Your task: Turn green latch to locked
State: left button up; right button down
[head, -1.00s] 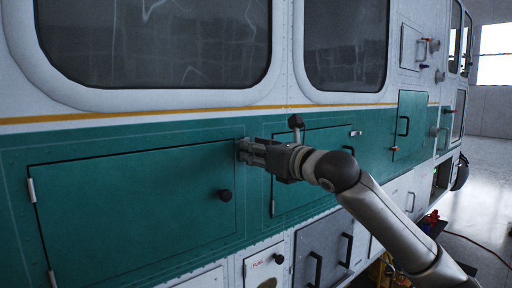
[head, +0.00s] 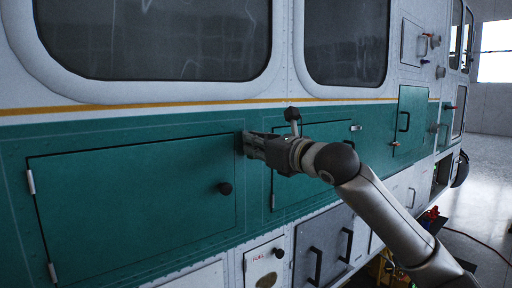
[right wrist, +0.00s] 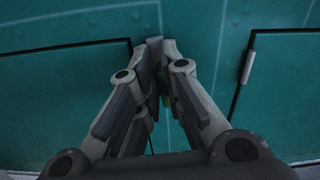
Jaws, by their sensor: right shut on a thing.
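The green latch is mostly hidden between the fingers; a small green sliver (right wrist: 166,100) shows there. Its turn position cannot be told. The door has a black round knob (head: 225,188) and lies flat in its frame. My left gripper is not in view.
A second green door (head: 310,165) lies behind my right arm. A white fuel panel (head: 264,265) and grey doors with black handles (head: 318,250) are below. More handles and knobs (head: 422,45) are at the upper right. Open floor (head: 490,185) lies at the right.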

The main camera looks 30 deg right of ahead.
jog(key=n+b, duration=0.1)
jog(key=n, duration=0.1)
jog(key=n+b, duration=0.1)
jog(key=n, duration=0.2)
jog(key=a+n+b, duration=0.1)
jog(key=n, duration=0.2)
jog(key=shift+a+f, duration=0.1)
jog(key=shift+f, duration=0.3)
jog(key=n, duration=0.2)
jog(key=n+b, duration=0.1)
jog(key=n, duration=0.1)
jog(key=shift+a+f+b, duration=0.2)
jog(key=shift+f+b, duration=0.1)
jog(key=shift+f, duration=0.05)
jog(key=shift+f+n+b, duration=0.15)
jog(key=shift+n+b, duration=0.05)
jog(key=shift+n, duration=0.9)
jog(key=shift+f+n+b, duration=0.15)
jog(key=shift+n, duration=0.95)
jog(key=shift+a, duration=0.1)
jog(key=c, duration=1.6)
grip_release()
jog(key=shift+o, duration=0.2)
jog(key=shift+s, duration=0.1)
jog(key=s+d, duration=0.1)
jog(key=s, duration=1.1)
